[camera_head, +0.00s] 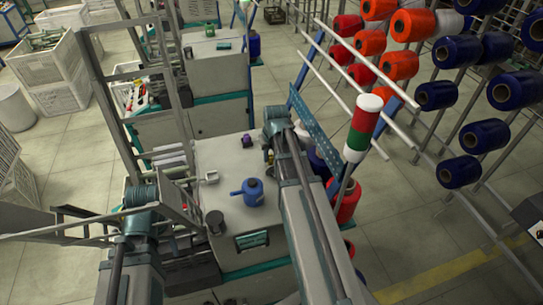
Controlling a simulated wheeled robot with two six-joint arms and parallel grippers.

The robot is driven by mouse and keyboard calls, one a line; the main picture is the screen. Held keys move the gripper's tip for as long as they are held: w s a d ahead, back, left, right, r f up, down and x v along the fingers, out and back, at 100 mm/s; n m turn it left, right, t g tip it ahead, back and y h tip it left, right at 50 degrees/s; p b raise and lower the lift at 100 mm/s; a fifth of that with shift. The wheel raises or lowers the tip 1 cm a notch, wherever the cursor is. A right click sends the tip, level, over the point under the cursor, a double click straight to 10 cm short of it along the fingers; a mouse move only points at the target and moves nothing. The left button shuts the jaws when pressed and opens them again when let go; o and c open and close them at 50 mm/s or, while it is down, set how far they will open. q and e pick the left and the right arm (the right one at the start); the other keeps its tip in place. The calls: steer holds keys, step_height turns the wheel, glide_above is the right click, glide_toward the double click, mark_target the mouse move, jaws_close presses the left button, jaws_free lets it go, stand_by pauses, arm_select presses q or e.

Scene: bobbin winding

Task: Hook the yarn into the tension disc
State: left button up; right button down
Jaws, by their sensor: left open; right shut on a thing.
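The yarn strand and the tension disc are too small to make out in the head view. My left gripper (140,193) is open at the lower left, beside the near end of the tall grey frame. Its fingertips are hard to separate from the grey bars around it. My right gripper (274,122) is over the far right edge of the nearest winding machine (225,160). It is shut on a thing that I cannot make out. My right forearm hides part of the machine's right side.
A blue can (252,192) and a dark cup (215,221) stand on the machine top. A red, white and green signal lamp (362,128) rises close to my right arm. A rack of red and blue yarn cones (483,136) fills the right. White crates (50,63) stand at far left.

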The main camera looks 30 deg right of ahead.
steer(key=shift+w+a+r, duration=0.1)
steer(key=shift+w+a, duration=0.1)
steer(key=shift+a, duration=0.6)
steer(key=shift+w+a, duration=0.15)
steer(key=shift+a, duration=0.6)
steer(key=shift+w+a+r, duration=0.1)
steer(key=shift+w+a, duration=0.1)
steer(key=shift+a, duration=0.6)
steer(key=shift+w+a+r+p, duration=0.1)
steer(key=shift+a+r+p, duration=0.15)
steer(key=shift+r+p, duration=0.95)
steer(key=shift+a+r+p, duration=0.25)
steer(key=shift+r+p, duration=0.85)
steer(key=shift+p, duration=0.2)
